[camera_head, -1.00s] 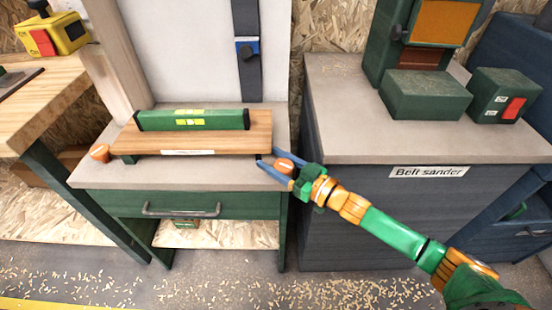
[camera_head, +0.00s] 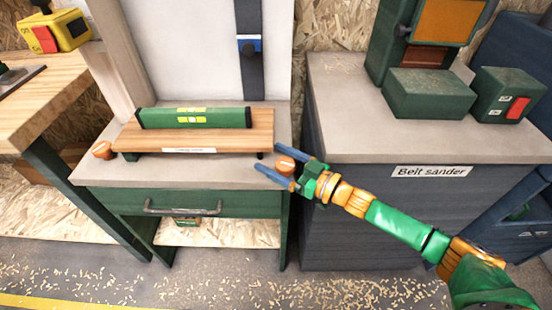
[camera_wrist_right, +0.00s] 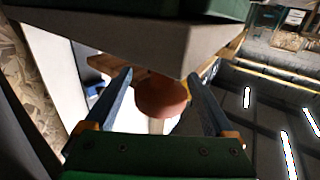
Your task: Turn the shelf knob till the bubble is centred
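The wooden shelf (camera_head: 215,137) stands on the bench top and carries a green spirit level (camera_head: 160,119) with yellow-green vials. The bubble is too small to make out. One orange knob (camera_head: 285,163) is by the shelf's right end, and another orange knob (camera_head: 102,150) is by its left end. My right gripper (camera_head: 267,157) is open, with its blue fingers on either side of the right knob. In the right wrist view, the knob (camera_wrist_right: 162,98) sits between the parted fingers (camera_wrist_right: 157,76), with gaps visible beside it. My left gripper is not in view.
The bench (camera_head: 110,176) has a green drawer with a handle (camera_head: 183,210) below the shelf. To the right is the grey belt sander stand (camera_head: 340,130) with green boxes on top. A wooden table (camera_head: 40,95) stands at the left. Wood chips lie on the floor.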

